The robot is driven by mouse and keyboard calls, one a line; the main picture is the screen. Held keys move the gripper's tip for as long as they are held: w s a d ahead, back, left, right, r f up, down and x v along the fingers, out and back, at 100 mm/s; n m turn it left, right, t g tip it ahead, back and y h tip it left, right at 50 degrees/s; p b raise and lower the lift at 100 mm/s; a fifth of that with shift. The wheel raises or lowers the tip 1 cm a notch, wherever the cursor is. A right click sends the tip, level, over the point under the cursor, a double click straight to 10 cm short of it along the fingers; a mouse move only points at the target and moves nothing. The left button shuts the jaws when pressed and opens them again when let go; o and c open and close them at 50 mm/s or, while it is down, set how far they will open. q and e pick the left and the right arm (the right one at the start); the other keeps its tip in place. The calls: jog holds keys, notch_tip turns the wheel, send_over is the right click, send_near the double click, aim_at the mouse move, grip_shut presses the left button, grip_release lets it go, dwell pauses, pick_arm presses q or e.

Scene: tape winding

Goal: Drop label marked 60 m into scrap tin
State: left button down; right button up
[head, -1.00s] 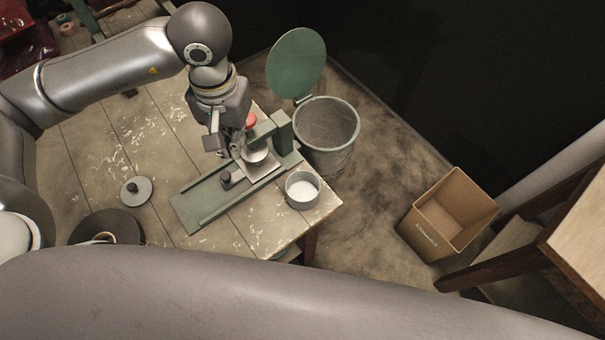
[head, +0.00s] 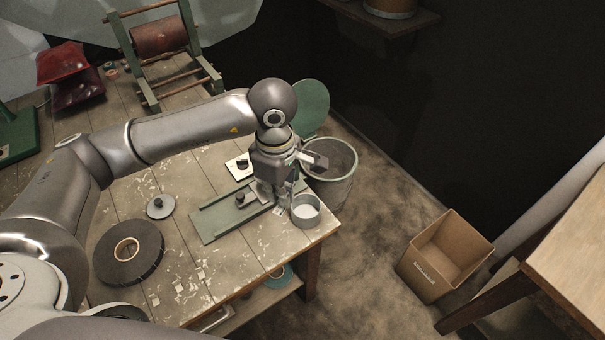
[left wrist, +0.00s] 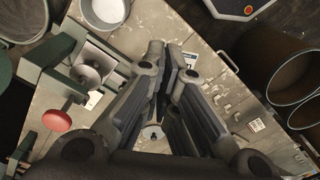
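My left gripper (head: 281,206) points down at the table corner, at the end of the green tape fixture (head: 215,216) and just left of a small round grey tin (head: 305,209) with a pale inside. A small white label (head: 277,211) lies by its fingertips. In the left wrist view the dark fingers (left wrist: 168,58) come close together, and a small white patch (left wrist: 190,59) shows beside them. I cannot tell whether anything is between them. The tin also shows there (left wrist: 105,12). No label's print is readable. My right gripper is out of view.
Several pale labels (head: 178,286) lie near the table's front edge. A black tape roll (head: 129,252) and a grey disc (head: 160,207) lie to the left. A metal bin (head: 332,172) with a raised green lid stands behind the corner. A cardboard box (head: 445,255) is on the floor.

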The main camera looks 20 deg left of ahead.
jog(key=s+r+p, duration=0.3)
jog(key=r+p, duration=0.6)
pick_arm(q)
jog(key=w+d+f+m+b, duration=0.1)
jog(key=f+m, duration=0.4)
jog(key=m, duration=1.3)
jog(key=w+d+f+m+b, duration=0.1)
jog(key=w+f+m+b, duration=0.3)
jog(key=m, duration=1.3)
jog(key=shift+w+d+f+m, duration=0.3)
jog(key=shift+w+f+m, duration=0.15)
jog(key=shift+w, duration=0.6)
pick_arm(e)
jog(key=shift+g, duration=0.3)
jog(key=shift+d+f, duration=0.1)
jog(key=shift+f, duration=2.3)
